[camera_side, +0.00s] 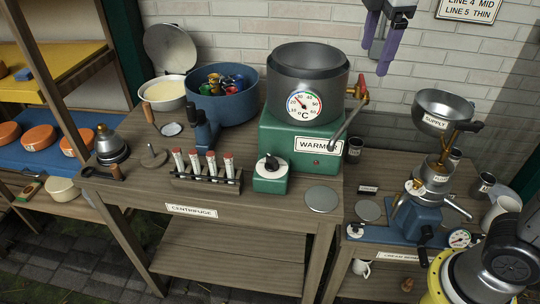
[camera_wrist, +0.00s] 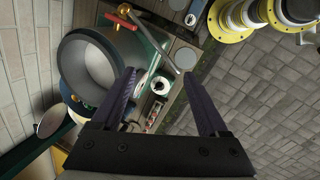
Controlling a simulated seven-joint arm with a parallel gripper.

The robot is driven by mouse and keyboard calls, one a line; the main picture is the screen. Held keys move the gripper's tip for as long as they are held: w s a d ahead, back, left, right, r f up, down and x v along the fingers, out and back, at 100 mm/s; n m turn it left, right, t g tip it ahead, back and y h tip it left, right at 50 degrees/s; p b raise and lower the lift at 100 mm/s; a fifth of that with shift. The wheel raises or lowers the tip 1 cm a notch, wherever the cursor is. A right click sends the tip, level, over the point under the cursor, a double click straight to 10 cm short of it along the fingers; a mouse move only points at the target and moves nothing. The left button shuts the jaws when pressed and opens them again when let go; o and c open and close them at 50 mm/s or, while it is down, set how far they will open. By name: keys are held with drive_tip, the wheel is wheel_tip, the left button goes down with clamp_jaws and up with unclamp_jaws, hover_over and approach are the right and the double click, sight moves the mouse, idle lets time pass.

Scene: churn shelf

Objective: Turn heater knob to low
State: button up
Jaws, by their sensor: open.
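The heater knob (camera_side: 271,164) is black on a white dial, on top of a small green box (camera_side: 270,183) in front of the green warmer base (camera_side: 290,138). Its setting is too small to read. In the wrist view the knob (camera_wrist: 161,84) shows between my fingers, well beyond them. My gripper (camera_side: 377,57) has purple fingers and hangs high at the back, above and right of the grey warmer pot (camera_side: 308,82). The fingers in the wrist view (camera_wrist: 158,73) are open and empty, apart from the knob.
A red-handled valve (camera_side: 361,88) and a lever stick out from the pot's right side. A rack of red-capped tubes (camera_side: 206,172) stands left of the knob box. A blue bowl (camera_side: 222,104) is behind. A supply funnel (camera_side: 441,110) stands right. A flat grey disc (camera_side: 321,199) lies right of the box.

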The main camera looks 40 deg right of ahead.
drive_tip(key=w+a+f+n, duration=0.2)
drive_tip(key=w+a, duration=0.2)
drive_tip(key=w, duration=0.2)
drive_tip(key=n+g+h, duration=0.2)
drive_tip(key=n, duration=0.1)
hover_over(271, 158)
wheel_tip(271, 158, down, 8)
drive_tip(key=a+f, duration=0.6)
drive_tip(key=f, duration=0.1)
drive_tip(key=shift+n, duration=0.3)
drive_tip(key=x, duration=1.3)
drive_tip(key=shift+s+d, duration=0.2)
drive_tip(key=shift+d, duration=0.25)
clamp_jaws()
